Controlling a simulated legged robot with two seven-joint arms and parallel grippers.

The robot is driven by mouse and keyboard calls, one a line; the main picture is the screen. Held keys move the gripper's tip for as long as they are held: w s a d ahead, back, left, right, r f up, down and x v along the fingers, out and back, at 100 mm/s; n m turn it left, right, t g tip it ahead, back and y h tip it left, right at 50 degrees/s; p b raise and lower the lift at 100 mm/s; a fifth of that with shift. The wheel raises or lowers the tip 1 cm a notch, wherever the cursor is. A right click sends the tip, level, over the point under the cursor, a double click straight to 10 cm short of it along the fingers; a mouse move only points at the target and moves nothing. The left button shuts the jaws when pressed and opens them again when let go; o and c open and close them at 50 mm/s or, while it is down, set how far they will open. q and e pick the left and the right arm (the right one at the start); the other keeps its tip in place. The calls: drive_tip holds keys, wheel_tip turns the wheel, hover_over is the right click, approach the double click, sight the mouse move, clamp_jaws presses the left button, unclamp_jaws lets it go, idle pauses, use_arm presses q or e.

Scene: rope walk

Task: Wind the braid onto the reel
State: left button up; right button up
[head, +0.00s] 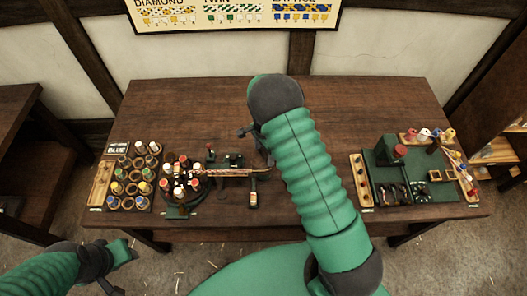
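The braid (232,172) is a thin tan and brown strand. It runs right from the round braiding stand with red- and white-topped bobbins (183,181) toward my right forearm. My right gripper (256,145) hangs over the table just above the braid's right end, its two dark fingers apart and nothing visible between them. I cannot make out the reel for certain; my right arm covers the table middle. A small dark upright piece (253,194) stands below the braid's right end. My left gripper (122,268) is low at the left, off the table's front edge, fingers apart and empty.
A rack of bobbins (132,180) with a "BLUE" sign stands at the table's left. A green tool board (410,173) with spools and small tools lies at the right. The table's back (190,105) is clear. A pattern chart (235,15) hangs on the wall.

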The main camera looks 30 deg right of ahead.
drive_tip(key=shift+d, duration=0.3)
drive_tip(key=c, duration=0.5)
drive_tip(key=shift+a, duration=0.1)
drive_tip(key=shift+c, duration=1.1)
drive_tip(key=shift+a, duration=0.45)
drive_tip(key=c, duration=0.4)
use_arm(q)
drive_tip(key=shift+d, duration=0.2)
drive_tip(key=shift+d+r, duration=0.1)
drive_tip(key=shift+d, duration=0.1)
